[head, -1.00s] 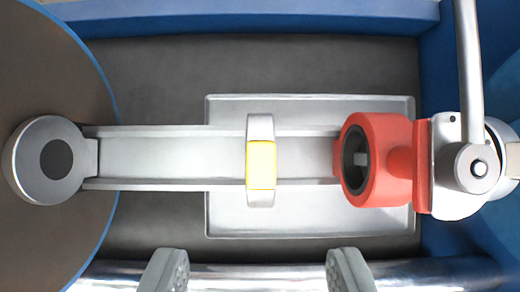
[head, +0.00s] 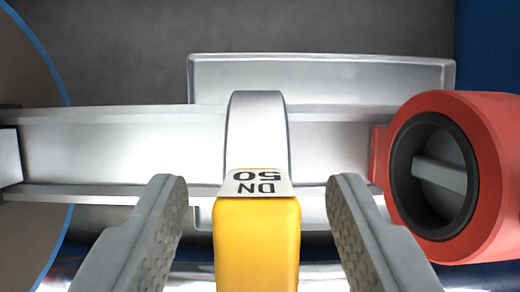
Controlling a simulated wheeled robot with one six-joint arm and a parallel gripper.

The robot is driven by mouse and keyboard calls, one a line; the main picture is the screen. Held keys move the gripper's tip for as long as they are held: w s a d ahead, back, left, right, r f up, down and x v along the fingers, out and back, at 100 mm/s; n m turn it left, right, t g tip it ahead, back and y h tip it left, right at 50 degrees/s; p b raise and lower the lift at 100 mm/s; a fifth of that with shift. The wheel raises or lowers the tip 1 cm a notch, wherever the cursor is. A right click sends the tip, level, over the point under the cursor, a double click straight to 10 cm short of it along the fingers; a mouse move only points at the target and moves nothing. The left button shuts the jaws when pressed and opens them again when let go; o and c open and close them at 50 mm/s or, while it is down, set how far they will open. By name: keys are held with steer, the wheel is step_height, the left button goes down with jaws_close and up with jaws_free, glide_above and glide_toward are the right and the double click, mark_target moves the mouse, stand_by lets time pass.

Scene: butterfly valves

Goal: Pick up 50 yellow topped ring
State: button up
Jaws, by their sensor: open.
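The yellow topped ring (head: 257,240) stands in the lower middle of the head view. Its yellow block faces me, with a white label reading "DN 50" upside down, and a silver band (head: 257,130) rises behind it. It stands at a silver rail. My gripper (head: 257,195) is open, with one grey finger to the left of the yellow block and one to the right. There is a visible gap on each side, and neither finger appears to touch it. The lower end of the block is cut off by the frame.
A red valve body (head: 480,120) with a black-lined opening is close to the right finger. The silver rail (head: 110,150) runs left to right over a grey tray (head: 320,70). A brown round surface with a blue rim (head: 25,70) is at the left. A blue wall (head: 490,45) is at the right.

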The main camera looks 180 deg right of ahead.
steer(key=x, duration=0.2)
steer(key=shift+w+f, duration=0.15)
steer(key=shift+f, duration=0.15)
jaws_close()
steer(key=shift+r, duration=0.1)
